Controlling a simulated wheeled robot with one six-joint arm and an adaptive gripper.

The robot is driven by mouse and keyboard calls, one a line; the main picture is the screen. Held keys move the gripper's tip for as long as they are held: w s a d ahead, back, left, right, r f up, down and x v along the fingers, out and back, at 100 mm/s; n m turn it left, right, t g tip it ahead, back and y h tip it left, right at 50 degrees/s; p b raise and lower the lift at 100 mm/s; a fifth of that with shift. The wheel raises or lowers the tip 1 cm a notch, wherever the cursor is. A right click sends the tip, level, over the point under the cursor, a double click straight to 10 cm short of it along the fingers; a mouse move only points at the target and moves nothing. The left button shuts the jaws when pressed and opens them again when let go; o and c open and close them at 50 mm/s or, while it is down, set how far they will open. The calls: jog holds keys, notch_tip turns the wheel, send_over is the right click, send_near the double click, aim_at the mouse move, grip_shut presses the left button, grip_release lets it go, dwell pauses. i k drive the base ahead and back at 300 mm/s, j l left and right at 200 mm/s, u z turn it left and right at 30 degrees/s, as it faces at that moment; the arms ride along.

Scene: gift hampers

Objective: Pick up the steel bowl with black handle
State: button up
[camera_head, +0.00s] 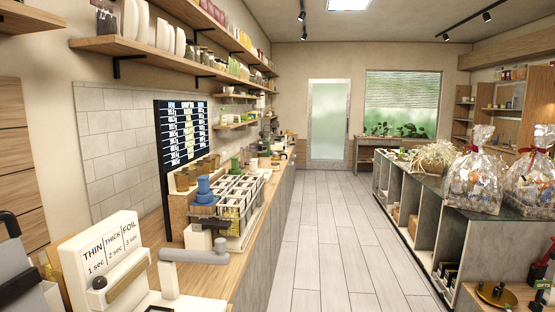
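I cannot make out a steel bowl with a black handle anywhere in the head camera view. Many small items on the far part of the left counter (252,262) are too small to tell apart. My gripper does not show in this view.
A white sealer-like device (108,262) marked thin, thick, foil stands at the near left. A rack (240,205) and blue stacked item (204,190) stand beyond. Wrapped hampers (475,165) stand on the right shelf unit (420,212). The floor aisle (326,240) between is clear.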

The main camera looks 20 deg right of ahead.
aim_at(280, 157)
jog(key=i+l+z, duration=0.35)
jog(key=i, duration=0.7)
jog(key=i+z, duration=0.35)
jog(key=i, duration=4.2)
jog(key=i+u, duration=0.15)
jog(key=i, duration=0.4)
jog(key=i+l+u, duration=0.15)
jog(key=i, duration=0.35)
jog(key=i+l+u, duration=0.15)
jog(key=i, duration=0.4)
jog(key=i+l+u, duration=0.2)
jog(key=i, duration=0.3)
jog(key=i+l, duration=0.2)
jog(key=i, duration=0.3)
